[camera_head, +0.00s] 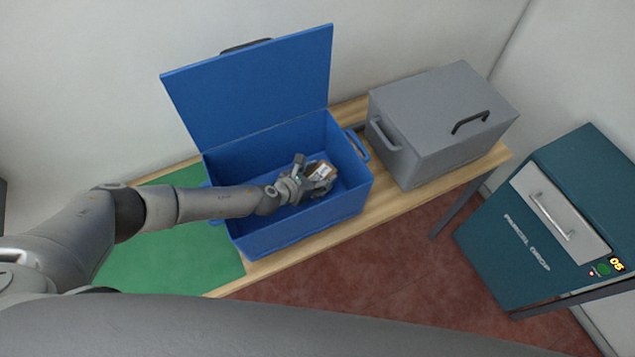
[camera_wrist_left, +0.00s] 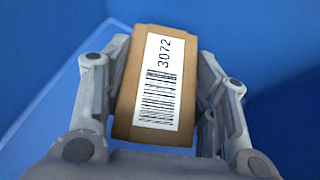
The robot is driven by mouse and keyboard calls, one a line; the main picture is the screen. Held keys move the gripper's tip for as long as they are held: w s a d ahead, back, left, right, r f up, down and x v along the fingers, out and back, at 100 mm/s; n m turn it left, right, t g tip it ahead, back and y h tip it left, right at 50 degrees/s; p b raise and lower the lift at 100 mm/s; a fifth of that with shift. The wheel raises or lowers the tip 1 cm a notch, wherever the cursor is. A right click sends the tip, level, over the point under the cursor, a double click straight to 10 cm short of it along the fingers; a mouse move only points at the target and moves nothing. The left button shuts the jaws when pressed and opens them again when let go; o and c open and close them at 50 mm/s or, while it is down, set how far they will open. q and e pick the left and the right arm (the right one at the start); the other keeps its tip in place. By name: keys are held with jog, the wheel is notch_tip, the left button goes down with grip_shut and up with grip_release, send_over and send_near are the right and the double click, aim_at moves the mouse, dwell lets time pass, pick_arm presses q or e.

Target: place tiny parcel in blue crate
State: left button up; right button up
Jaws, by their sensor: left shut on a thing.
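The tiny parcel (camera_wrist_left: 128,98) is a small brown box with a white label, a barcode and the number 3072. My left gripper (camera_head: 318,181) is shut on it, with a finger on each side in the left wrist view (camera_wrist_left: 164,85). The parcel also shows in the head view (camera_head: 323,169). The blue crate (camera_head: 300,232) stands on the table with its lid (camera_head: 255,85) raised. My left gripper and the parcel are within the crate's opening, with blue walls around them. I cannot tell whether the parcel touches the crate's floor. My right gripper is not in view.
A closed grey crate (camera_head: 435,115) with a dark handle stands right of the blue crate. A green mat (camera_head: 170,260) lies at the left on the wooden table (camera_head: 402,205). A teal parcel drop cabinet (camera_head: 500,255) stands at the right, beyond a floor gap.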

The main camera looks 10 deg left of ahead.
pick_arm(q)
jog(key=shift+w+d+f+p, duration=0.1)
jog(key=shift+d+f+p, duration=0.1)
jog(key=shift+p, duration=0.25)
jog(key=shift+w+f, duration=0.1)
jog(key=shift+f+p, duration=0.4)
jog(key=shift+f, duration=0.1)
jog(key=shift+s+a+f, duration=0.2)
jog(key=shift+f, duration=0.35)
jog(key=shift+f, duration=0.15)
jog(key=o, duration=1.1)
jog(key=shift+o, duration=0.2)
